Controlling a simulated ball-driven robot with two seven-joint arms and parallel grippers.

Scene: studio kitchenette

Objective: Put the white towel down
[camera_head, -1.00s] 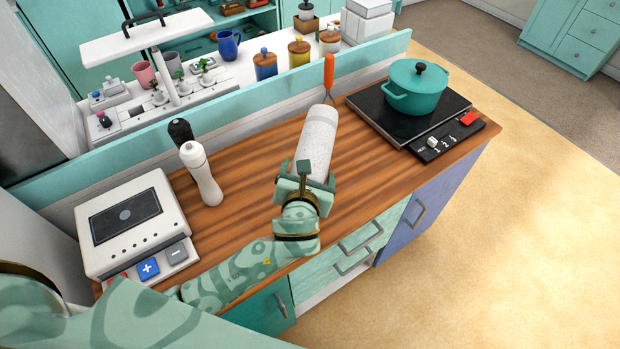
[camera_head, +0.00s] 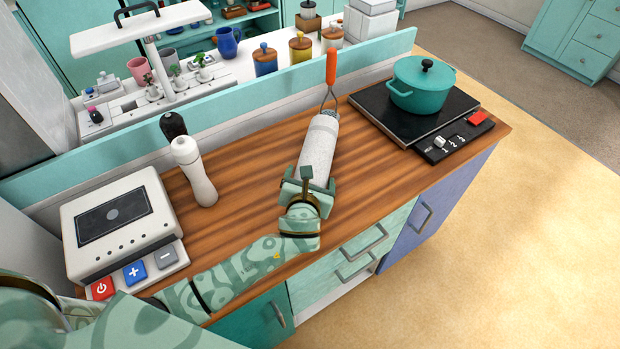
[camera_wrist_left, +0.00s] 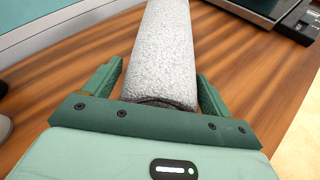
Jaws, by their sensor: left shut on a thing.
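The white towel (camera_head: 319,150) is a rolled, fuzzy cylinder over the wooden counter. My left gripper (camera_head: 308,186) is shut on its near end, and the roll points away toward the back of the counter. In the left wrist view the towel (camera_wrist_left: 168,50) lies between the two green fingers (camera_wrist_left: 160,92). Whether its underside touches the counter I cannot tell. My right gripper is not in view.
An orange-handled whisk (camera_head: 331,68) is just behind the towel's far end. A teal pot (camera_head: 421,85) stands on a black hob (camera_head: 375,105) to the right. White and black mills (camera_head: 196,172) and a scale-like device (camera_head: 115,225) are left. Bare counter (camera_head: 250,190) lies between.

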